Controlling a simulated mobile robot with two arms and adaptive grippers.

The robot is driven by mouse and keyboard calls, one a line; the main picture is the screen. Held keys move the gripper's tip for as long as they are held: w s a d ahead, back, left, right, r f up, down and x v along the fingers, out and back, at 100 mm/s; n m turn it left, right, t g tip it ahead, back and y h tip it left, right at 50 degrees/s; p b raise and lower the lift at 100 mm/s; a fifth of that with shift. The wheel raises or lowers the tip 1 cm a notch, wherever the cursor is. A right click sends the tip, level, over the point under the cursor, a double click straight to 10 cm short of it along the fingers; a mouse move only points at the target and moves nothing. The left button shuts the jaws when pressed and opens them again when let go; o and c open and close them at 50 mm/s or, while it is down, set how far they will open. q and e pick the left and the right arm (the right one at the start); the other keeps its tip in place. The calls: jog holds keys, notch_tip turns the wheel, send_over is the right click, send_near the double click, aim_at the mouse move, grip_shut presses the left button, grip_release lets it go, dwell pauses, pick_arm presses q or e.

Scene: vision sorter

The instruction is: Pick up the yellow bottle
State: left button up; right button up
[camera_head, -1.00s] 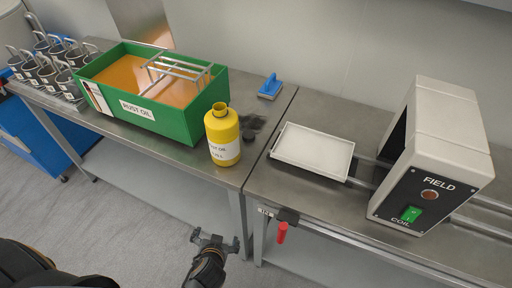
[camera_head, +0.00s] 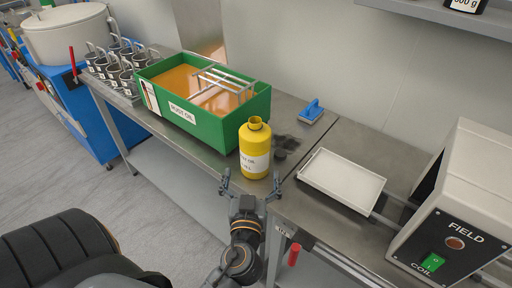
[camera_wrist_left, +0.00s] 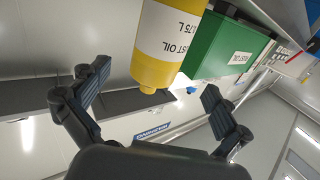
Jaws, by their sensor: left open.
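The yellow bottle (camera_head: 255,150) stands upright and uncapped near the front edge of the steel table, with a white label on its side. In the left wrist view the bottle (camera_wrist_left: 152,72) appears upside down, ahead of the fingers and towards the gap between them. My left gripper (camera_head: 250,179) is open and empty, just in front of the bottle, its two fingers spread to either side of the bottle's lower part. It also shows in the left wrist view (camera_wrist_left: 150,90). No contact with the bottle is visible. My right gripper is not in view.
A green rust oil tank (camera_head: 205,127) stands close behind and left of the bottle. A white tray (camera_head: 341,181) and the field coil unit (camera_head: 457,212) are farther right. Several metal cups (camera_head: 118,68) stand left.

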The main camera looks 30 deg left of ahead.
aim_at(254, 156)
pick_arm(q)
jog(key=p+x, duration=0.1)
jog(key=x, duration=0.4)
jog(key=shift+w+a, duration=0.1)
jog(key=shift+w, duration=0.15)
jog(key=p+x, duration=0.1)
jog(key=x, duration=0.1)
jog(key=p+x, duration=0.2)
jog(key=shift+w+a+r, duration=0.2)
jog(key=shift+w+r, duration=0.05)
jog(key=shift+w, duration=0.1)
jog(key=shift+w+a+f, duration=0.1)
jog(key=shift+w+f, duration=0.05)
jog(key=shift+w, duration=0.05)
jog(key=shift+c, duration=0.4)
jog(key=c, duration=1.7)
jog(key=shift+r, duration=0.25)
